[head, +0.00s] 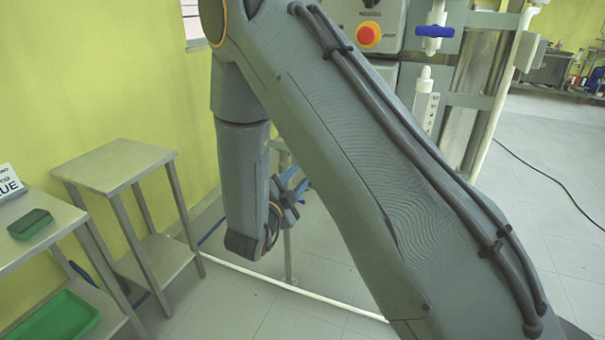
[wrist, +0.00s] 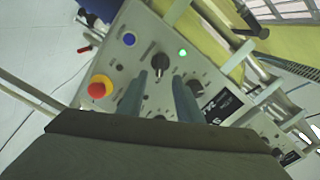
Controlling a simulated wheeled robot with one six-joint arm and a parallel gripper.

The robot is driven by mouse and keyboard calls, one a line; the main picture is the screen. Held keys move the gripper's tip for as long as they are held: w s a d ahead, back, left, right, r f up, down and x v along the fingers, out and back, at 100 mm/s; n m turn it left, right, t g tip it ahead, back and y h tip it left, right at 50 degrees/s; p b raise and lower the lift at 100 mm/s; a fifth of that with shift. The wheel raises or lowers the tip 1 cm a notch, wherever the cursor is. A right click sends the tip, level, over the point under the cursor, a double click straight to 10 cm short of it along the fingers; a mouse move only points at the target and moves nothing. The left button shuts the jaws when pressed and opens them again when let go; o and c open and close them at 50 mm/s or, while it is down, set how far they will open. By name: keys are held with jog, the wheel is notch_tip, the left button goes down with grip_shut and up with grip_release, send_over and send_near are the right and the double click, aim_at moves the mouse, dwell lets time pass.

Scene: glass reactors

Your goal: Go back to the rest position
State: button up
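My gripper (wrist: 160,85) shows in the wrist view with its two blue-grey fingers apart and nothing between them. It points at a grey control panel (wrist: 135,65). A black knob (wrist: 159,64) shows beyond the gap between the fingertips; I cannot tell how far off it is. In the head view, my arm fills the middle and hangs down at the wrist, and my gripper (head: 300,187) is partly hidden behind the near arm link.
The panel carries a red stop button (wrist: 99,86), a blue button (wrist: 129,39) and a lit green button (wrist: 183,52). The red button also shows in the head view (head: 367,34). Metal tables (head: 115,165) stand at left, one with a green tray (head: 30,224). A black cable (head: 545,178) crosses the floor at right.

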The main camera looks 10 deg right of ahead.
jog(key=shift+s+a, duration=0.25)
jog(key=shift+s, duration=0.2)
jog(key=shift+w, duration=0.1)
jog(key=s+d+n+g+y, duration=0.2)
jog(key=s+n+g+y, duration=0.3)
jog(key=s, duration=0.9)
jog(key=s+d+n+g+y, duration=0.2)
jog(key=s+n+g+y, duration=0.3)
jog(key=s+n+g, duration=0.4)
jog(key=s+f+n, duration=0.1)
jog(key=s+n, duration=0.4)
jog(key=shift+d+y, duration=0.3)
jog(key=shift+s, duration=0.15)
